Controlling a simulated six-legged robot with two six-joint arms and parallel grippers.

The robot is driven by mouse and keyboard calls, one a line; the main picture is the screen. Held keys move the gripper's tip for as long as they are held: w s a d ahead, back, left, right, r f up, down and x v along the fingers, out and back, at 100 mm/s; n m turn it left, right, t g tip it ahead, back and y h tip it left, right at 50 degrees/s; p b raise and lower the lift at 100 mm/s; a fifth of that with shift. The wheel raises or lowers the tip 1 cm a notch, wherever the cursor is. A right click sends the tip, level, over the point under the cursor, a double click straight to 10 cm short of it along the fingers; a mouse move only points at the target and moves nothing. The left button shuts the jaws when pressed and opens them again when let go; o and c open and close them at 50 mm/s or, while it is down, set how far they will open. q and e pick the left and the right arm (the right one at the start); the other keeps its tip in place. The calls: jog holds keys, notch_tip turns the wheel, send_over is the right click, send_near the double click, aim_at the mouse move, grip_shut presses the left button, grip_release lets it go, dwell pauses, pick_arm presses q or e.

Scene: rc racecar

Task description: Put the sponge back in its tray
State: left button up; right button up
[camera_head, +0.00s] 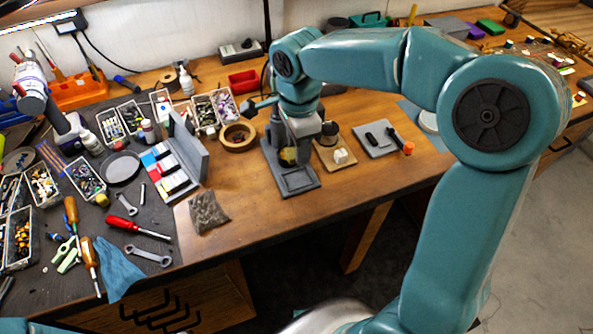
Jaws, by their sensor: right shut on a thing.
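My right gripper (289,150) is pointing down over the grey tray (302,180) on the wooden bench. It is shut on the sponge (287,155), of which only a small yellow patch shows between the fingers. The sponge is over the back part of the tray; I cannot tell whether it touches the tray floor. The front part of the tray is bare. My left gripper is out of view.
A wooden ring (237,137) and an open grey case (197,158) are to the left.

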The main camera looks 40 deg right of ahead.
send_over(298, 179)
notch_tip(298, 179, down, 4)
jog(key=shift+d+f, duration=0.1)
jog(key=shift+d, duration=0.05)
notch_tip(298, 179, down, 4)
jog(key=shift+s+r, duration=0.1)
jog(key=shift+r, duration=0.1)
jog(key=shift+f, duration=0.35)
